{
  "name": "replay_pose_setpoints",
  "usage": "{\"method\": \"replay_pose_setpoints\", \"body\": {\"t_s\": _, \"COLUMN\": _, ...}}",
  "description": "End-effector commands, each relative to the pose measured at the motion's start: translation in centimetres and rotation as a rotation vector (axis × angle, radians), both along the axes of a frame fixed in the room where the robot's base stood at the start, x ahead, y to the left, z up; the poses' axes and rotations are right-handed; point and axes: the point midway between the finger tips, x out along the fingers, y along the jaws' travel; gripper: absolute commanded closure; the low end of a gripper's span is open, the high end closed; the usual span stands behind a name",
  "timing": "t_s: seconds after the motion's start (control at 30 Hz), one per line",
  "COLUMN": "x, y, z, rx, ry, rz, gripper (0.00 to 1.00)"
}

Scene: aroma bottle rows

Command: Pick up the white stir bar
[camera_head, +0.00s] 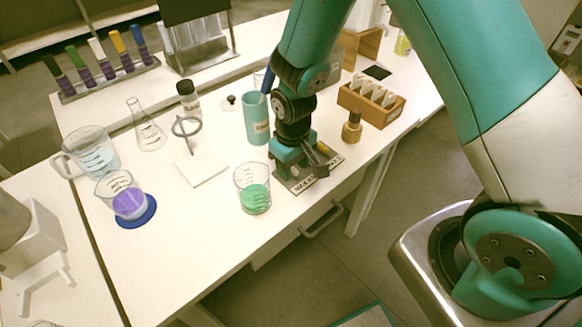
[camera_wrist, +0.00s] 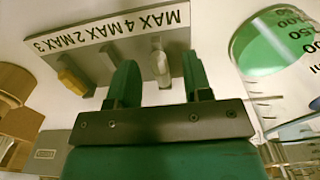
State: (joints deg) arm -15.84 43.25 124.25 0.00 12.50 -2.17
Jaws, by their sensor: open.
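The white stir bar (camera_wrist: 160,66) shows in the wrist view, in a slot of the grey labelled holder (camera_wrist: 84,46). It lies between the two fingers of my gripper (camera_wrist: 160,58) in that picture. The fingers are apart, and I see no contact with the bar. In the head view, my gripper (camera_head: 305,158) is low over the holder (camera_head: 308,180) near the table's front edge, and the white bar is hidden there. A yellow bar (camera_wrist: 72,81) sits in another slot, left of the fingers in the wrist view.
A beaker of green liquid (camera_head: 253,192) stands left of the holder, and a teal cup (camera_head: 256,120) stands behind it. A wooden box of packets (camera_head: 371,104) and a wooden-handled item (camera_head: 352,128) are to the right.

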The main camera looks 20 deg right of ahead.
Motion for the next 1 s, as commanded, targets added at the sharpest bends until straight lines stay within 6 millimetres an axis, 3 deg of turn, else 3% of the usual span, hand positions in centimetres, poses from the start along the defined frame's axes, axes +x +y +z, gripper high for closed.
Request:
{"method": "replay_pose_setpoints", "body": {"t_s": 0.13, "x": 0.0, "y": 0.0, "z": 0.0, "rx": 0.0, "ry": -0.001, "rz": 0.0, "gripper": 0.54}}
{"method": "replay_pose_setpoints", "body": {"t_s": 0.33, "x": 0.0, "y": 0.0, "z": 0.0, "rx": 0.0, "ry": 0.0, "rz": 0.0, "gripper": 0.98}}
{"method": "replay_pose_setpoints", "body": {"t_s": 0.37, "x": 0.0, "y": 0.0, "z": 0.1, "rx": 0.0, "ry": 0.0, "rz": 0.0, "gripper": 1.0}}
{"method": "replay_pose_setpoints", "body": {"t_s": 0.77, "x": 0.0, "y": 0.0, "z": 0.2, "rx": 0.0, "ry": -0.001, "rz": 0.0, "gripper": 1.0}}
{"method": "replay_pose_setpoints", "body": {"t_s": 1.0, "x": 0.1, "y": 0.0, "z": 2.5, "rx": 0.001, "ry": -0.004, "rz": 0.0, "gripper": 1.0}}
